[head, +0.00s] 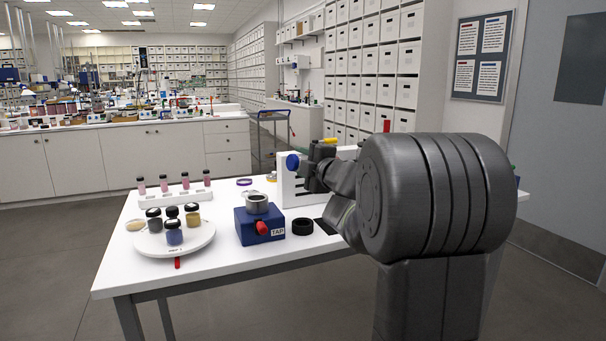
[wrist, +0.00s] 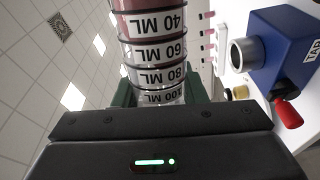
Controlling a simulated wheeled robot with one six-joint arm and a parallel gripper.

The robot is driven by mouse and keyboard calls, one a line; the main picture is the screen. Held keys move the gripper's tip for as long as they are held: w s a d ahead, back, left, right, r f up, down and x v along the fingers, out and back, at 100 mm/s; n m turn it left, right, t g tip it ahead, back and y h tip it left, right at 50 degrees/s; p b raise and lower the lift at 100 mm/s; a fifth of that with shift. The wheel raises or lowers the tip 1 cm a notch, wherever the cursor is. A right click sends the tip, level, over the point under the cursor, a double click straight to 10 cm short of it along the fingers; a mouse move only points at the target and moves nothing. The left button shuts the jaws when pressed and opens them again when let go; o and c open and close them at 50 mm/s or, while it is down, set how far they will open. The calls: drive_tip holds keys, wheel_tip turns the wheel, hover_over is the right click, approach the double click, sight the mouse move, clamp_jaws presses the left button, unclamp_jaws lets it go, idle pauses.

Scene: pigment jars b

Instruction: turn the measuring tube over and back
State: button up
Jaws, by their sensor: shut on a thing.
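The measuring tube (wrist: 155,50) is a clear cylinder with black rings and white labels running from 40 ML to 100 ML, and dark red contents show toward the top of the wrist view. My gripper (wrist: 157,92) is shut on it, with a green finger on each side near the 100 ML mark. The wrist view is rolled, with ceiling at left and table at right, so the tube seems to lie roughly level. In the head view my gripper (head: 321,163) is above the table, and a blue round end (head: 293,161) beside it may be the tube's. The tube's far end is out of view.
A round white tray (head: 190,242) holds several dark-lidded jars. A black ring (head: 302,227) and a white slotted stand (head: 286,190) are nearby.

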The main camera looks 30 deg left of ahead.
wheel_tip(320, 180, down, 2)
drive_tip(key=n+b, duration=0.4)
drive_tip(key=shift+b, duration=0.3)
drive_tip(key=shift+w+d+f+n+b, duration=0.1)
drive_tip(key=shift+w+f+n+b, duration=0.1)
drive_tip(key=shift+n+b, duration=0.9)
drive_tip(key=shift+w+d+f+n+b, duration=0.15)
drive_tip(key=shift+n+b, duration=0.7)
drive_tip(key=shift+n, duration=0.5)
drive_tip(key=shift+w+f+n+b, duration=0.15)
drive_tip(key=shift+f+n+b, duration=0.05)
drive_tip(key=shift+n+b, duration=0.9)
